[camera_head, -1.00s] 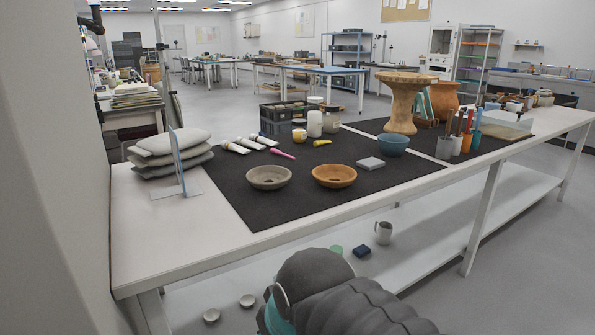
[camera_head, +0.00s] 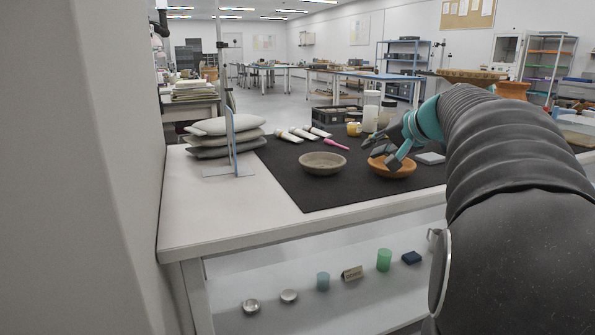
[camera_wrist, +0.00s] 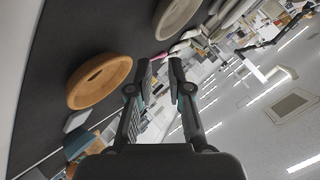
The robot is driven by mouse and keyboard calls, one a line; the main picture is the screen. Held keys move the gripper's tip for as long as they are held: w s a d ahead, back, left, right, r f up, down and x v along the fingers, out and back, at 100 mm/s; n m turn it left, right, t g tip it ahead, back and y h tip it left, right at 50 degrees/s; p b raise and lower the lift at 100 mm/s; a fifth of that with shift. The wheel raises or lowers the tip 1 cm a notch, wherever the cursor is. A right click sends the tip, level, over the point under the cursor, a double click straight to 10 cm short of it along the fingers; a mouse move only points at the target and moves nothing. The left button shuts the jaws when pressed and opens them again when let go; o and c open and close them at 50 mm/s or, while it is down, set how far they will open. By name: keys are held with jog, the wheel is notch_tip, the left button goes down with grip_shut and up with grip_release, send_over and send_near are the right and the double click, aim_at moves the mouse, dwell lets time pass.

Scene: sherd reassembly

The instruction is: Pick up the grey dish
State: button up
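The grey dish (camera_head: 323,163) sits upright and empty on the dark mat (camera_head: 312,195), left of an orange dish (camera_head: 392,169). In the wrist view the grey dish (camera_wrist: 177,16) is at the top, partly cut off by the edge. My gripper (camera_head: 386,156) is right of the grey dish and appears in front of or above the orange dish, hiding part of it. In the wrist view its two fingers (camera_wrist: 160,73) stand apart with nothing between them. The orange dish (camera_wrist: 100,81) shows left of the fingers.
Several white tubes (camera_head: 302,134) and a pink tool (camera_head: 336,144) lie behind the grey dish. Stacked grey cushions (camera_head: 225,137) and a thin upright panel (camera_head: 231,145) stand to the left. Jars (camera_head: 371,110) stand behind. The mat in front of the grey dish is clear.

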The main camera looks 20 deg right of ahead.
aim_at(344, 161)
jog(key=x, duration=1.3)
jog(key=shift+w+f, duration=0.15)
jog(key=shift+w, duration=0.1)
grip_shut()
